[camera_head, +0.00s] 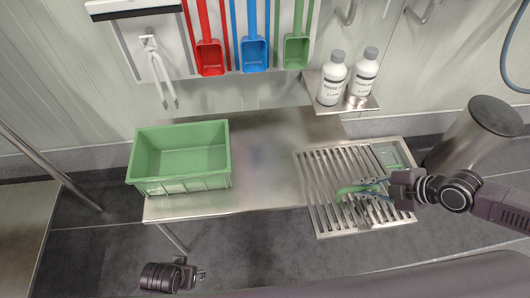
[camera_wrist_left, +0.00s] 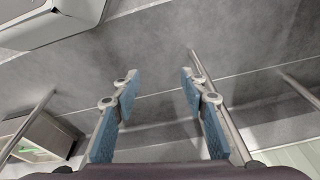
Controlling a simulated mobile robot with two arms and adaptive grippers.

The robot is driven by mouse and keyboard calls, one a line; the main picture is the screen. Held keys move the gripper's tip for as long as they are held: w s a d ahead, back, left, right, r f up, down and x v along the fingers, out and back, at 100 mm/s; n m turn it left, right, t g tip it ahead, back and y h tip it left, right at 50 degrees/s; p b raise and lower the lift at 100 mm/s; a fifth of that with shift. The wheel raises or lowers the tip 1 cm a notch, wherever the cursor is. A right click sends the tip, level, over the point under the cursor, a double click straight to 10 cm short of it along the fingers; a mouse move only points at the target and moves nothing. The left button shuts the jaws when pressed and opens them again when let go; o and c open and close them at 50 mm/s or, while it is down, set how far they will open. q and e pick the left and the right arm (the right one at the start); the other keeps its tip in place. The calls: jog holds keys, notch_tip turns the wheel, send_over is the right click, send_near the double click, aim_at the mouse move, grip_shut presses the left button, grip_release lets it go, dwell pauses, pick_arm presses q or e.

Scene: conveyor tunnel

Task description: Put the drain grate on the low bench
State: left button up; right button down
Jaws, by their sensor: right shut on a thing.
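The drain grate (camera_head: 325,190) is a square metal frame with slanted slats, at the right end of the low bench (camera_head: 265,165) in the head view. It overlaps that end and extends beyond it; I cannot tell whether it touches the bench top. My right gripper (camera_head: 372,190) is shut on the grate at its right part, and its fingers partly cover the slats. A green piece shows beside the fingers. My left gripper (camera_head: 196,274) is low in front of the bench, away from the grate. In the left wrist view its blue-padded fingers (camera_wrist_left: 160,90) are apart and empty.
A green crate (camera_head: 180,185) stands on the bench's left part; the bench middle is bare. Two white bottles (camera_head: 333,80) stand on a wall shelf above the grate. Red, blue and green scoops (camera_head: 254,52) hang behind. A metal cylinder (camera_head: 480,130) stands at right.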

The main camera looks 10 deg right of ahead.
jog(key=shift+w+a+r, duration=0.15)
jog(key=shift+w+a, duration=0.05)
jog(key=shift+w, duration=0.15)
jog(key=w+a, duration=0.3)
jog(key=w, duration=0.1)
jog(key=w+a+b, duration=0.1)
jog(key=w+a, duration=0.3)
jog(key=w+a+b, duration=0.1)
jog(key=w+a, duration=0.3)
jog(key=w, duration=0.1)
jog(key=shift+f+b, duration=0.65)
jog(key=shift+f, duration=1.2)
jog(key=c, duration=2.3)
grip_release()
jog(key=shift+d+f, duration=0.1)
jog(key=shift+f, duration=0.1)
pick_arm(q)
jog(key=w+v, duration=0.2)
jog(key=v, duration=0.9)
jog(key=shift+w+d+r+t, duration=0.3)
jog(key=shift+d+r, duration=0.05)
jog(key=shift+r, duration=0.05)
pick_arm(e)
jog(key=o, duration=0.3)
jog(key=shift+r, duration=0.1)
jog(key=shift+o, duration=0.2)
jog(key=shift+r, duration=0.15)
